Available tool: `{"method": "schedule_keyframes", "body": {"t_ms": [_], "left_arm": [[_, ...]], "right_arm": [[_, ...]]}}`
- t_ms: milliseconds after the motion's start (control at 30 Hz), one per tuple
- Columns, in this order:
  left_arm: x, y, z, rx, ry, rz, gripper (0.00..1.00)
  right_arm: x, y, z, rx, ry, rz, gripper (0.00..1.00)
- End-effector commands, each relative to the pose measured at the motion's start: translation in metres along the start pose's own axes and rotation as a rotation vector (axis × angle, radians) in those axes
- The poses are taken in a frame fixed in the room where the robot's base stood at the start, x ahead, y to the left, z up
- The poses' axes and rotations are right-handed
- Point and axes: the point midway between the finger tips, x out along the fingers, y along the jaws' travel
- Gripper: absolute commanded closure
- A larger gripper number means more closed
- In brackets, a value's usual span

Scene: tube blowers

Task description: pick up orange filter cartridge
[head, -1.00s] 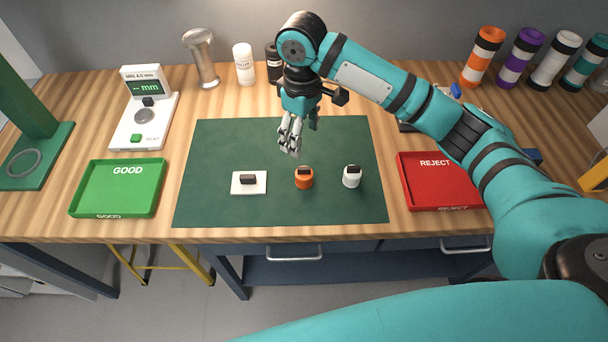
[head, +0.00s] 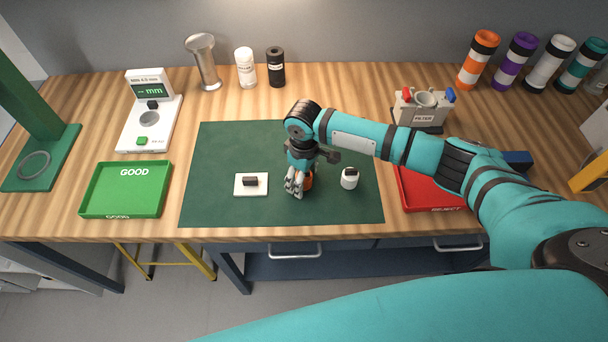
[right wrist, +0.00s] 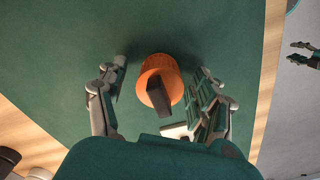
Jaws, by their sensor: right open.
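The orange filter cartridge (head: 308,181) stands on the green mat (head: 225,146), partly hidden behind my right gripper (head: 296,188) in the head view. In the right wrist view the orange cartridge (right wrist: 160,80), with a dark bar-shaped handle on top, lies between the fingers of my right gripper (right wrist: 158,92). The fingers are open, one on each side, with a gap to it. A white cartridge (head: 349,178) with a dark handle stands to its right. A white square piece (head: 251,185) with a dark handle lies to its left.
A green GOOD tray (head: 126,190) is at the left and a red REJECT tray (head: 420,192) at the right, partly under my arm. A filter fixture (head: 421,108) stands behind the red tray. A gauge (head: 149,115) stands behind the green tray.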

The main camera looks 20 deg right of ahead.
Motion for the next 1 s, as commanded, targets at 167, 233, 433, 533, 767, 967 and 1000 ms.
{"method": "schedule_keyframes", "body": {"t_ms": [167,233,433,533,767,967,1000], "left_arm": [[-0.0009,0.0004,0.0003,0.001,-0.001,0.001,0.60],[-0.0007,0.0005,0.0003,0.001,0.000,0.001,0.60],[-0.0007,0.0006,0.0003,0.001,0.000,0.001,0.60],[-0.0007,0.0007,0.0002,0.002,0.000,0.001,0.60],[-0.0008,0.0007,0.0000,0.001,0.000,0.001,0.60],[-0.0006,0.0007,-0.0001,0.001,0.001,0.001,0.60],[-0.0002,0.0007,-0.0001,0.001,0.001,0.001,0.60]], "right_arm": [[0.0056,0.0001,0.0001,-0.001,0.000,0.001,0.33],[0.0055,0.0001,0.0001,-0.001,0.000,0.001,0.33],[0.0051,0.0002,0.0001,-0.001,0.000,0.001,0.53],[0.0050,0.0002,0.0001,-0.001,0.000,0.001,0.66],[0.0047,0.0003,-0.0001,0.000,0.001,0.001,0.92],[0.0044,0.0003,-0.0001,0.000,0.001,0.001,0.93],[0.0039,0.0003,-0.0002,-0.001,0.001,0.001,0.93]]}}
